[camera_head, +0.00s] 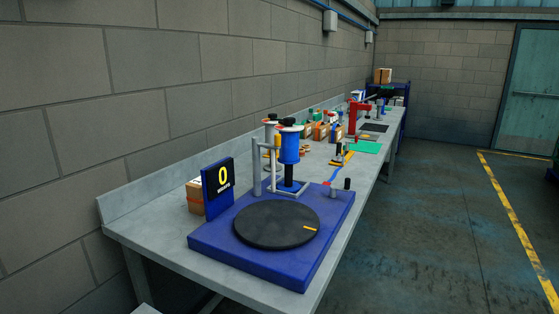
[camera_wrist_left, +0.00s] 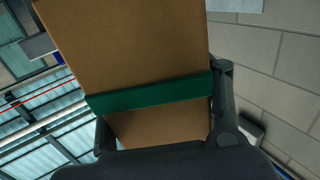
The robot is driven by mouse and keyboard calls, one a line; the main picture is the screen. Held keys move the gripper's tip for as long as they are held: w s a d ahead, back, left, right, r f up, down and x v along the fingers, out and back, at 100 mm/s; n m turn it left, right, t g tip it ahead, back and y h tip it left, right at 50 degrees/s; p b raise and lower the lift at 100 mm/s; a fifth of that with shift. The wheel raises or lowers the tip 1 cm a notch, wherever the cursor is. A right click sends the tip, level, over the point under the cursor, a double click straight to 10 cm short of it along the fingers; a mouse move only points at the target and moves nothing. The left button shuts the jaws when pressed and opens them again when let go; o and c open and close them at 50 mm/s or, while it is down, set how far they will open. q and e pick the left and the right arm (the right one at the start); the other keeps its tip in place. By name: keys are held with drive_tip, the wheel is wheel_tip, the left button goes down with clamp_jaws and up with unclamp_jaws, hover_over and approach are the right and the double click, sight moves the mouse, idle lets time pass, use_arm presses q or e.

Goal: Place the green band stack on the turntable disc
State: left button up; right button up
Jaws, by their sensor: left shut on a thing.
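The green band stack (camera_wrist_left: 130,45) is a brown cardboard block with a green band (camera_wrist_left: 150,94) around it. It fills the middle of the left wrist view. My left gripper (camera_wrist_left: 163,98) is shut on it, one finger on each side near the band. Neither gripper nor the stack shows in the head view. The turntable disc (camera_head: 276,224) is black with a small yellow mark and lies bare on a blue base (camera_head: 220,239) at the near end of the bench. My right gripper is in neither view.
A display reading 0 (camera_head: 217,187) stands at the base's left, with a brown box (camera_head: 195,194) behind it. A blue cylinder on a post (camera_head: 289,150) rises behind the disc. Several tools and boxes line the bench (camera_head: 135,223) farther back. Floor on the right is clear.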

use_arm(q)
drive_tip(key=s, duration=0.1)
drive_tip(key=s+f, duration=0.1)
drive_tip(key=s, duration=0.1)
drive_tip(key=shift+s+d, duration=0.15)
drive_tip(key=shift+d, duration=0.05)
